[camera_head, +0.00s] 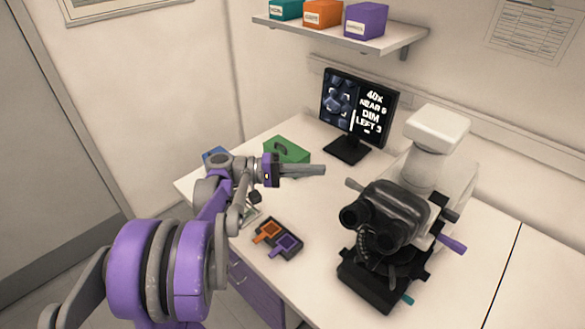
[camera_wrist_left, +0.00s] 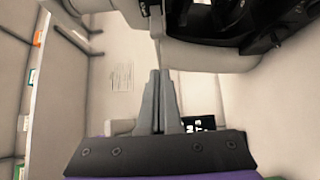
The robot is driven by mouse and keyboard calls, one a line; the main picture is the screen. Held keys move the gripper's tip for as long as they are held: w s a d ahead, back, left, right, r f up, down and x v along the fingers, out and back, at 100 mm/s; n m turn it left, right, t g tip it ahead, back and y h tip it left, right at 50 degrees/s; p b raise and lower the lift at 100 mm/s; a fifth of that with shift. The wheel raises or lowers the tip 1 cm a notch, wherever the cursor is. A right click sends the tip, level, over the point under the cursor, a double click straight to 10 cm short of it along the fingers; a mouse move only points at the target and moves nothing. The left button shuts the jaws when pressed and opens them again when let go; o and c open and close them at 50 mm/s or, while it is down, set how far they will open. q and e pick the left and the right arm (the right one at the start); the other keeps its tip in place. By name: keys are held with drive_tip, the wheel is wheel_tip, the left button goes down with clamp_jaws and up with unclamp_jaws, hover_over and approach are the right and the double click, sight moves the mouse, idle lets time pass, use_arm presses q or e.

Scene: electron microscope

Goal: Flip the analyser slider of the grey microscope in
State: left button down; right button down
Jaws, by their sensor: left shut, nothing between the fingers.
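The microscope (camera_head: 436,160) stands on the bench at the right, pale grey with black eyepieces, nosepiece and stage. A grey rod (camera_head: 353,184) sticks out of its left side below the head. A purple handle (camera_head: 452,243) and a teal knob (camera_head: 407,299) stick out at its right; I cannot tell which part is the analyser slider. My left gripper (camera_head: 318,170) is shut and empty, pointing right towards the grey rod with a gap in the head view. In the left wrist view its fingers (camera_wrist_left: 157,74) point up towards the microscope (camera_wrist_left: 215,54). My right gripper is not in view.
A monitor (camera_head: 360,107) stands behind, showing "40x", "DIM" and "LEFT 3". A green box (camera_head: 289,149) sits behind my gripper. A dark holder with orange and purple pieces (camera_head: 278,239) lies in front. A shelf (camera_head: 345,38) holds several boxes. Bench between gripper and microscope is clear.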

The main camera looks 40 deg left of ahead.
sight(347, 184)
use_arm(q)
drive_tip(key=shift+w+d, duration=0.15)
drive_tip(key=shift+d, duration=1.1)
drive_tip(key=shift+w+d, duration=0.1)
drive_tip(key=shift+d, duration=1.1)
drive_tip(key=shift+s+d+p, duration=0.15)
drive_tip(key=shift+d+p, duration=0.2)
drive_tip(key=shift+d, duration=1.2)
drive_tip(key=shift+a, duration=0.1)
